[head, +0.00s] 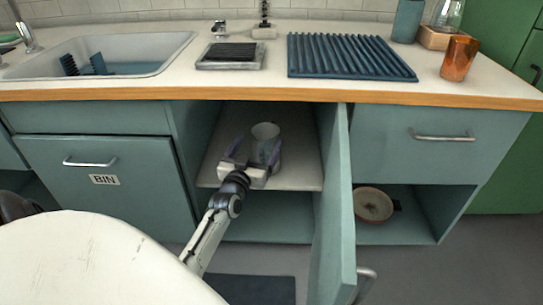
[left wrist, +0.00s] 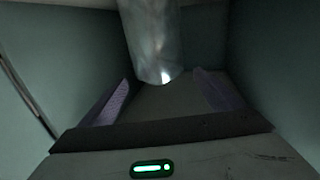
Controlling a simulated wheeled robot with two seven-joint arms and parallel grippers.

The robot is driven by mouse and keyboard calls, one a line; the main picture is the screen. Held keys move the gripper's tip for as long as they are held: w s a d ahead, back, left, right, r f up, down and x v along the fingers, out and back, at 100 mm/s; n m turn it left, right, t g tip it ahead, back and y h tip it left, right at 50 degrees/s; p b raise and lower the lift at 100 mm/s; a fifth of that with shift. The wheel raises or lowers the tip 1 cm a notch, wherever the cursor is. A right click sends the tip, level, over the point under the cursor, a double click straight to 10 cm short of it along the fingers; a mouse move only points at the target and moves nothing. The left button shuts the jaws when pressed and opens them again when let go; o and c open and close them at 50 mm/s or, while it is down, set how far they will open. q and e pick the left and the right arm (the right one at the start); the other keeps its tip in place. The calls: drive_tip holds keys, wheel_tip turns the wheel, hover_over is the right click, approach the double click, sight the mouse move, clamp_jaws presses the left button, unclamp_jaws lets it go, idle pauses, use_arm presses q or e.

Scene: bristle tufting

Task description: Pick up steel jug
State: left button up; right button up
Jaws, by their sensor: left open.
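The steel jug (head: 265,132) is a pale, shiny upright vessel on the shelf inside the open cupboard under the counter. In the left wrist view the jug (left wrist: 153,40) shows as a grey metallic cylinder with a bright glint, its upper part cut off by the frame. My left gripper (head: 252,152) reaches into the cupboard just in front of the jug, its fingers open. In the left wrist view the fingers (left wrist: 165,82) stand wide apart, with the jug between or just beyond their tips; contact cannot be told. My right gripper is not in view.
The open cupboard door (head: 336,200) stands right of my arm, and the cupboard wall is close on the left. The shelf (head: 300,172) around the jug looks clear. A bowl (head: 373,204) sits in the lower right opening. A ribbed blue mat (head: 348,56) lies on the counter above.

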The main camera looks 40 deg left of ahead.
sight(261, 140)
use_arm(q)
drive_tip(key=b+x, duration=0.1)
drive_tip(key=x, duration=0.2)
drive_tip(key=shift+w+a, duration=0.2)
drive_tip(key=shift+w, duration=0.05)
drive_tip(key=b+x, duration=0.3)
drive_tip(key=x, duration=0.2)
drive_tip(key=shift+d+f, duration=0.15)
drive_tip(key=shift+w, duration=0.3)
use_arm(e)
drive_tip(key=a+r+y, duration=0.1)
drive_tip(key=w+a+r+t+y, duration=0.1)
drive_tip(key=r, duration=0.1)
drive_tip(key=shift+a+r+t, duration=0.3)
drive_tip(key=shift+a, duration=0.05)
use_arm(q)
drive_tip(key=shift+c, duration=0.2)
drive_tip(key=shift+r, duration=0.25)
drive_tip(key=c, duration=1.7)
